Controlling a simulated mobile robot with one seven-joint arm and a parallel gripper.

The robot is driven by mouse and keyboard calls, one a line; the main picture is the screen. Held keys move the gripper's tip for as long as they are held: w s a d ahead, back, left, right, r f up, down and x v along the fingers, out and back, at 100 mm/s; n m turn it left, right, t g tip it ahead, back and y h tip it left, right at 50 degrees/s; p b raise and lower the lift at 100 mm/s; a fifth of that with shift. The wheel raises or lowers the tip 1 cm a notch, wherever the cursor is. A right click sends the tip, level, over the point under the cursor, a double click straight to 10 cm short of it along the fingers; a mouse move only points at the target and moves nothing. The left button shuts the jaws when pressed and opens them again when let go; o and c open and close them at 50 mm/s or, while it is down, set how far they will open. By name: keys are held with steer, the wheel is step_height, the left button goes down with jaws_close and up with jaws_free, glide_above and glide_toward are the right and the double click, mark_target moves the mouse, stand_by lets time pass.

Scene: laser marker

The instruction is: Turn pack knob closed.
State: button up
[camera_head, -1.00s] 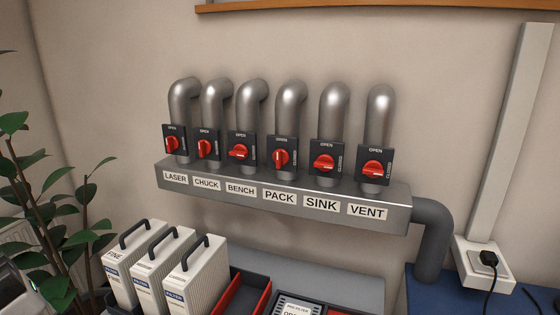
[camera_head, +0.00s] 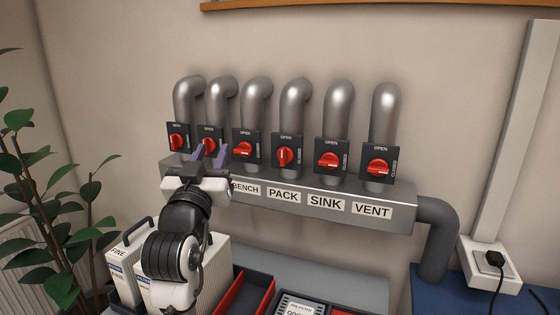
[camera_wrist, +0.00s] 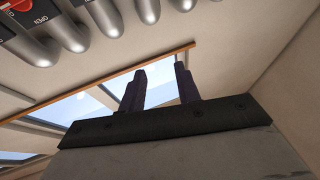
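The red pack knob (camera_head: 286,156) sits on a dark plate above the PACK label (camera_head: 283,195), fourth from the left in a row of pipes. Its handle stands roughly upright, towards the OPEN mark. My gripper (camera_head: 209,152) is left of it, in front of the row near the chuck knob (camera_head: 209,144). Its two fingers are apart with nothing between them. In the wrist view my gripper (camera_wrist: 160,82) points up towards the wall and window, fingers apart. My gripper and arm hide the LASER and CHUCK labels.
Beside the pack knob are the bench knob (camera_head: 244,149) and sink knob (camera_head: 328,159), both turned sideways. The grey manifold box (camera_head: 400,195) runs below. White filter cases (camera_head: 215,258) and a red-lined tray (camera_head: 250,290) stand below. Space before the pack knob is clear.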

steer(key=w+d+f+m+g+h, duration=0.3)
steer(key=w+d+f+g+h, duration=0.15)
steer(key=d+f, duration=0.3)
steer(key=p, duration=0.4)
glide_toward(282, 157)
steer(key=x, duration=0.7)
steer(key=shift+r, duration=0.2)
steer(key=shift+x, duration=0.75)
steer(key=shift+f, duration=0.15)
steer(key=shift+c, duration=0.2)
jaws_close()
